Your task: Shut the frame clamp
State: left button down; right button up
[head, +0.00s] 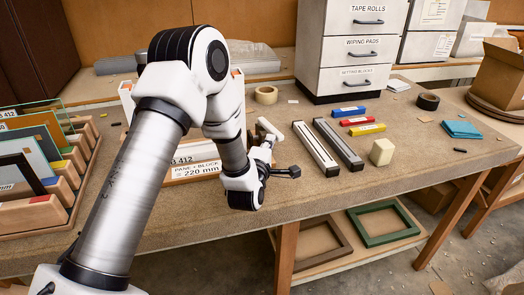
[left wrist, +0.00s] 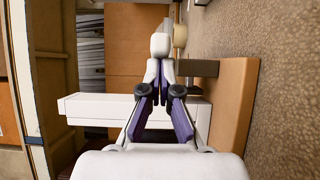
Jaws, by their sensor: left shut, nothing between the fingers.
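The frame clamp is mostly hidden behind my left arm in the head view. Its wooden base (head: 183,180) carries a label reading pane + block = 220 mm, and a white upright (head: 126,101) shows left of the arm. In the left wrist view a white bar (left wrist: 92,108) crosses behind the fingers, beside the wooden base (left wrist: 236,105). My left gripper (head: 266,143) is low over the base's right end. Its fingers (left wrist: 160,72) are shut and empty. A pale rounded block (left wrist: 160,45) shows just beyond the tips; I cannot tell whether they touch. My right gripper is out of view.
Glass and frame samples stand in a wooden rack (head: 40,215) at left. Two grey bars (head: 316,148), coloured blocks (head: 368,129) and a cream block (head: 382,152) lie right of the gripper. A tape roll (head: 266,95) and a drawer cabinet (head: 350,50) are behind.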

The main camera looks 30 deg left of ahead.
aim_at(280, 141)
pick_arm(q)
jog(key=w+d+b, duration=0.2)
jog(key=b, duration=0.1)
jog(key=shift+w+f, duration=0.15)
jog(key=shift+f, duration=0.05)
jog(key=w+d+n+g+y+b, duration=0.1)
jog(key=w+n+g+y+b, duration=0.1)
jog(key=w+b, duration=0.4)
jog(key=shift+w+d+r+n+y, duration=0.25)
jog(key=shift+w+n+y, duration=0.35)
jog(key=shift+w+y, duration=0.65)
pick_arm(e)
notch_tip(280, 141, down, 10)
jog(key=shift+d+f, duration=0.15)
pick_arm(q)
jog(key=shift+r, duration=0.2)
